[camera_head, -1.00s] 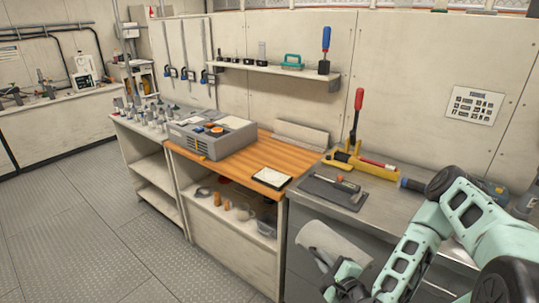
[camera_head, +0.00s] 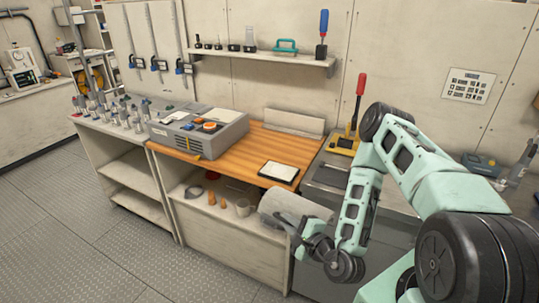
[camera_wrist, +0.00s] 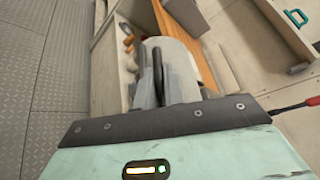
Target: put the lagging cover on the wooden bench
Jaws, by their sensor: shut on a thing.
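The lagging cover is a pale grey, rounded, half-pipe-like piece (camera_head: 292,207). My gripper (camera_head: 297,232) is shut on it and holds it in front of the right end of the wooden bench, below the level of its top. The wooden bench (camera_head: 251,152) has an orange-brown plank top and shelves below. In the wrist view the cover (camera_wrist: 178,72) fills the middle, with a dark finger in front of it. The bench top (camera_wrist: 209,78) shows just behind it.
On the bench stand a grey toolbox-like unit (camera_head: 199,130), a dark-framed pad (camera_head: 278,172) and a pale block (camera_head: 293,123) at the back. The middle of the top is bare. A metal counter (camera_head: 325,177) adjoins on the right. A shelf (camera_head: 265,61) hangs above.

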